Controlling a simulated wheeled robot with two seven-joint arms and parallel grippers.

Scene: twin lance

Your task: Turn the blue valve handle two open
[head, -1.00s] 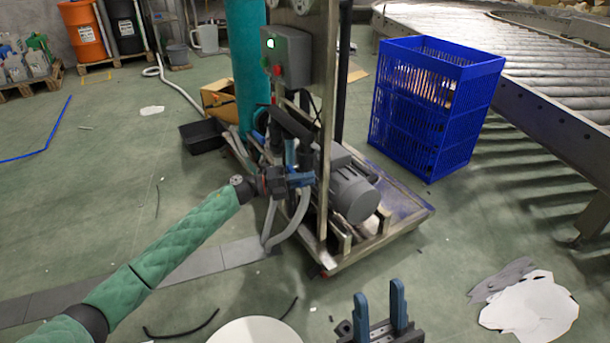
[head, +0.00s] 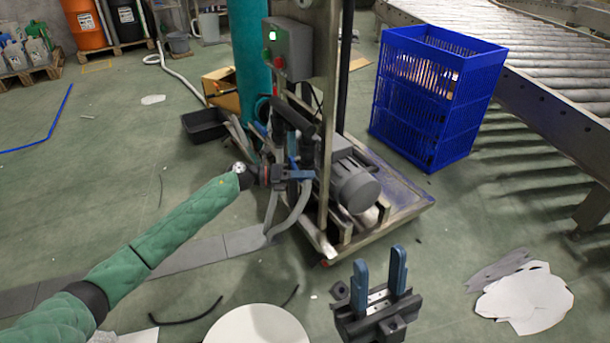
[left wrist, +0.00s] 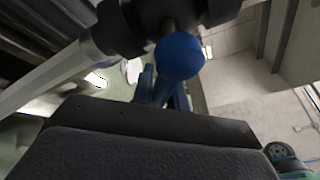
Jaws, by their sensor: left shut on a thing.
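The blue valve handle shows in the left wrist view as a rounded blue knob (left wrist: 180,57) below dark pipe fittings, with blue finger parts just below it. My left gripper (head: 300,176) is at the pipework on the pump skid in the head view. It is shut on the handle, and the gripper and the pipes hide most of the handle there. The exact handle angle cannot be told. My right gripper (head: 379,257) is open and empty, its two blue fingers upright and apart in front of the skid.
The skid carries a grey motor (head: 356,190), a steel post and a control box (head: 288,48). A blue crate (head: 437,95) stands to the right, beside a roller conveyor (head: 530,75). White sheets (head: 525,300) lie on the floor at lower right. Floor at left is mostly clear.

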